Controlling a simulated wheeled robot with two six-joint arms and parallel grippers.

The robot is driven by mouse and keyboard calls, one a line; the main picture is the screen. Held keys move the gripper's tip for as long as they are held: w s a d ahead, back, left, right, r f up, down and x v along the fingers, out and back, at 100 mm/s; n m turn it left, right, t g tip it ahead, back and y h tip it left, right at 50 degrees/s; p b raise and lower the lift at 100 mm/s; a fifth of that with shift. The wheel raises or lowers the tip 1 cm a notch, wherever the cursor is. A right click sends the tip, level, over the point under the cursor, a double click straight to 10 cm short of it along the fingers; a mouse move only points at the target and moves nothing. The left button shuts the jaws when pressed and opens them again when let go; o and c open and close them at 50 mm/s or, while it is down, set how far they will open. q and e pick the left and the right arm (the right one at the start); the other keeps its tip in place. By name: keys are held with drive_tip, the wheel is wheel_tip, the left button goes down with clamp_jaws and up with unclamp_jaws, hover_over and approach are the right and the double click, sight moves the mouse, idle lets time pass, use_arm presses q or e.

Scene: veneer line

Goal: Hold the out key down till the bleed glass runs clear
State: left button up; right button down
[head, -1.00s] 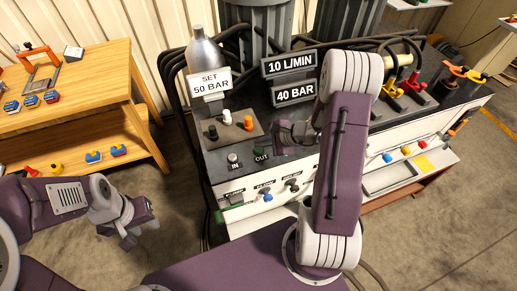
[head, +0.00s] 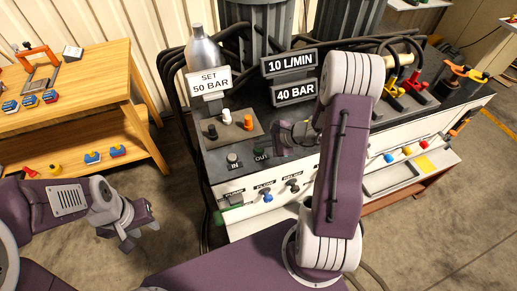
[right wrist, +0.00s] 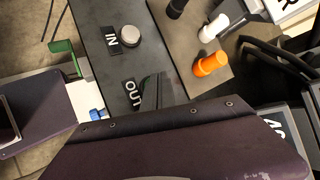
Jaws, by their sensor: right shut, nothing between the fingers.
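The out key (head: 260,151) is a small dark green button by the OUT label on the left of the bench top. My right gripper (head: 274,147) is shut and empty, right beside it. In the right wrist view its fingers (right wrist: 158,90) point down next to the OUT label (right wrist: 131,93) and hide the key, so I cannot tell whether they press it. The grey IN key (head: 232,158) stands to the left, also seen in the right wrist view (right wrist: 127,36). My left gripper (head: 141,232) is open and empty over the floor. I cannot make out the bleed glass.
A brown plate (head: 250,131) with black, white and orange knobs lies behind the keys. A wooden table (head: 95,80) stands at left. My right arm hides part of the bench.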

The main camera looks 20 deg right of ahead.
sight(261, 150)
drive_tip(key=shift+f+b, duration=0.45)
drive_tip(key=shift+b, duration=0.15)
idle(0.4)
drive_tip(key=shift+r, duration=0.1)
idle(4.2)
drive_tip(key=shift+r+p, duration=0.5)
drive_tip(key=shift+r, duration=0.25)
drive_tip(key=shift+r, duration=0.1)
wheel_tip(261, 150, up, 5)
drive_tip(key=p, duration=0.3)
drive_tip(key=shift+p, duration=0.35)
